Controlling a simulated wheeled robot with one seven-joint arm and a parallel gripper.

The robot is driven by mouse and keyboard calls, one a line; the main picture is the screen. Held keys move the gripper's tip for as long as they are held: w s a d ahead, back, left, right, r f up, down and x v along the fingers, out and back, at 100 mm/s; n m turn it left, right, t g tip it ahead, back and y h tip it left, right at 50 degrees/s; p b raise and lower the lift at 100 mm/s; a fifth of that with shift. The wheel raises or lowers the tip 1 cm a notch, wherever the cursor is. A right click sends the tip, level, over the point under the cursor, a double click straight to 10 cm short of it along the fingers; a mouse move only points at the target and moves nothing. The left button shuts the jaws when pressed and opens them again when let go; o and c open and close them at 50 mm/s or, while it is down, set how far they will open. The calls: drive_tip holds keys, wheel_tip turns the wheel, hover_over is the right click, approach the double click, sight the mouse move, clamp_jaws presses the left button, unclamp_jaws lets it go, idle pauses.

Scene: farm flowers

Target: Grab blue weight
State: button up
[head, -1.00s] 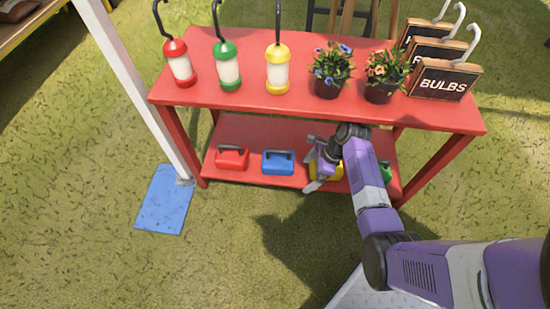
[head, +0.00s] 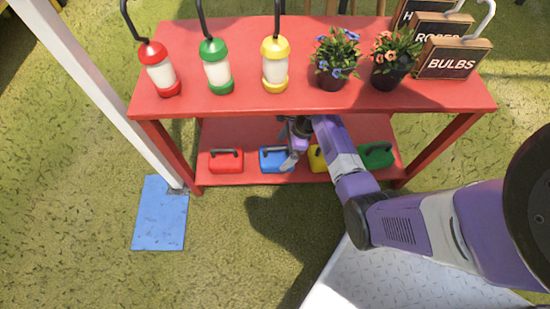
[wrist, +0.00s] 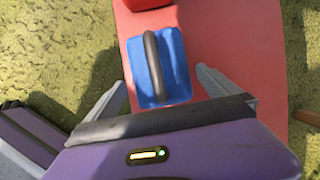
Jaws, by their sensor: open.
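The blue weight (head: 274,160) is a small blue block with a dark handle on the lower shelf of the red table. My gripper (head: 291,158) is at its right side in the head view and hides part of it. In the wrist view the blue weight (wrist: 158,68) lies ahead of my gripper (wrist: 160,88), with its handle pointing away from me. The two fingers are spread, one on each side of its near end.
On the same shelf are a red weight (head: 226,161) to the left, a yellow weight (head: 317,158) and a green weight (head: 377,155) to the right. The table's top (head: 300,102) overhangs the shelf. It bears lanterns, two flowerpots and signs. A white post (head: 95,88) stands at the left.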

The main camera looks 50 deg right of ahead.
sight(280, 154)
drive_tip(key=shift+b+x, duration=2.1)
drive_tip(key=shift+x, duration=0.55)
drive_tip(key=shift+r, duration=0.1)
drive_tip(key=c, duration=1.7)
drive_tip(key=shift+d+r, duration=0.1)
drive_tip(key=shift+c, duration=1)
drive_tip(key=shift+r, duration=0.1)
